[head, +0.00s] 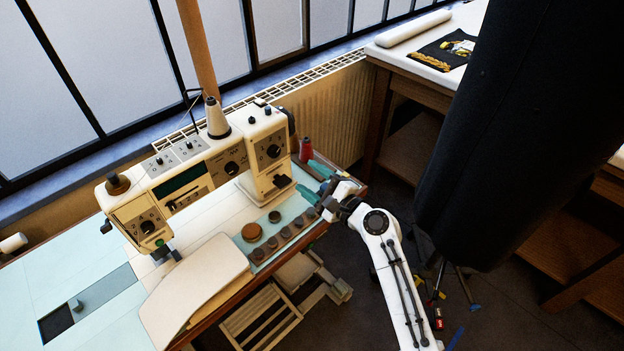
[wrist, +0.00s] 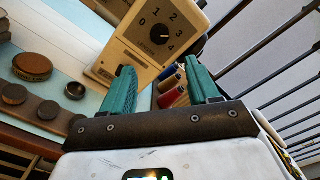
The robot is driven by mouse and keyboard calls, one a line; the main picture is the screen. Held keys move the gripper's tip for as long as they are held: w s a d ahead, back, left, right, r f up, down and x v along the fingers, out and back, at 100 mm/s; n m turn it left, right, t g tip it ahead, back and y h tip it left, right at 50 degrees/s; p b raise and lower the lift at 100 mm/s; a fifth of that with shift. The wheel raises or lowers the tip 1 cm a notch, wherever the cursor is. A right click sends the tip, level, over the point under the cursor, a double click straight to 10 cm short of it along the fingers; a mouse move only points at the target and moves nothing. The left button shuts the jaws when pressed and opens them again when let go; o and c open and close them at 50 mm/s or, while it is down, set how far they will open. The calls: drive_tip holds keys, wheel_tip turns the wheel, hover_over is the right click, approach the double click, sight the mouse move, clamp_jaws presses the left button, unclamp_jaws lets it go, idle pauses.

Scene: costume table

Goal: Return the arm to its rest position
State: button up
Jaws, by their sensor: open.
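My gripper (head: 312,182) is at the right end of the sewing table in the head view, with its teal fingers pointing toward the sewing machine (head: 215,170). My white arm (head: 385,245) reaches up to it from the lower right. In the wrist view, the two teal fingers of my gripper (wrist: 160,72) stand apart with nothing held between them. Beyond them are the machine's dial panel (wrist: 152,38) and several thread spools (wrist: 172,90). I cannot tell the exact gap between the fingers and these things.
Several brown round pieces (head: 285,232) lie on the table beside my gripper. A red spool (head: 306,150) stands behind it. A large dark hanging form (head: 500,130) is close to the right of my arm. Dark floor (head: 345,265) shows between the table and my arm.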

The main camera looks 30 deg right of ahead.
idle(0.5)
drive_tip(key=s+a+f+n+g, duration=0.1)
drive_tip(key=s+f+n+g, duration=0.4)
drive_tip(key=s+n, duration=0.3)
drive_tip(key=s+a+f+n+g, duration=0.1)
drive_tip(key=s+f+n+g, duration=0.4)
drive_tip(key=s, duration=0.5)
drive_tip(key=s+d+n+g+h, duration=0.3)
drive_tip(key=s+n, duration=0.1)
drive_tip(key=s, duration=0.6)
drive_tip(key=s+d+n+g+h, duration=0.2)
drive_tip(key=s+d+n+g, duration=0.1)
drive_tip(key=s, duration=0.8)
drive_tip(key=shift+f+n+h, duration=0.4)
drive_tip(key=shift+n, duration=0.4)
